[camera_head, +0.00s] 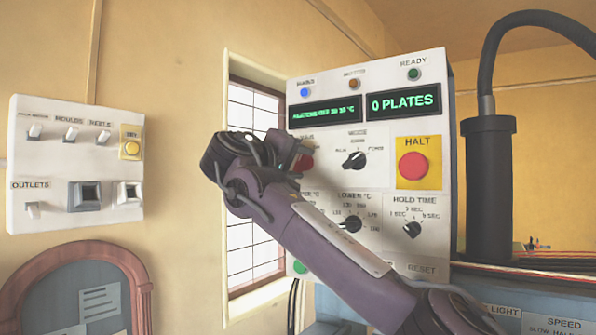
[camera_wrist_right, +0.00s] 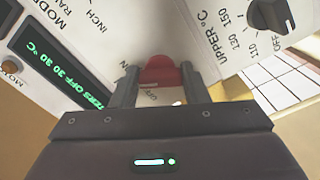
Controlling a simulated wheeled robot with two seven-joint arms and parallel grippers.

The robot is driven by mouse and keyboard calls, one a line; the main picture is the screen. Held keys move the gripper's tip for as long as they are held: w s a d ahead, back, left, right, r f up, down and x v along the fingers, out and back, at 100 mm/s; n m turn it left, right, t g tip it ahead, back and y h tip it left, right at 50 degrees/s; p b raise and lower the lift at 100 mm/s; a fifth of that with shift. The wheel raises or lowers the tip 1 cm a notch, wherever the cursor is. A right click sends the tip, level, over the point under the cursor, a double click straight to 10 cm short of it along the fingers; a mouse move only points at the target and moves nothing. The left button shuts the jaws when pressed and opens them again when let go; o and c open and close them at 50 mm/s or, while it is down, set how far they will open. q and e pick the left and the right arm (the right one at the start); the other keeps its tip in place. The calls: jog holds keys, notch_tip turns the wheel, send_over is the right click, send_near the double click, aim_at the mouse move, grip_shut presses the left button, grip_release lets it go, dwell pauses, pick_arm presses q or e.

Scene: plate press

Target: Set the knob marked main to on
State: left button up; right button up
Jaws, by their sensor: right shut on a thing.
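The control panel (camera_head: 330,185) is a white upright box facing me. The main knob (camera_head: 304,162) is red, at the panel's left edge and partly hidden by my right gripper (camera_head: 289,150). In the right wrist view the knob (camera_wrist_right: 160,72) sits between the two dark fingers of the gripper (camera_wrist_right: 158,85), which are shut on it. Most of its label is covered, and I cannot read which mark the knob points to. My left gripper is in neither view.
A mode knob (camera_head: 354,160) and a red HALT button (camera_head: 412,166) are to the right. The green display (camera_head: 403,102) reads 0 PLATES. A lit blue lamp (camera_head: 305,92) is at the top. A switch panel (camera_head: 75,160) hangs on the left wall. A black column (camera_head: 488,185) stands right.

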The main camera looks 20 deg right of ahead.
jog(key=shift+f+m, duration=0.25)
jog(key=shift+m, duration=0.25)
jog(key=o, duration=1)
jog(key=shift+r, duration=0.15)
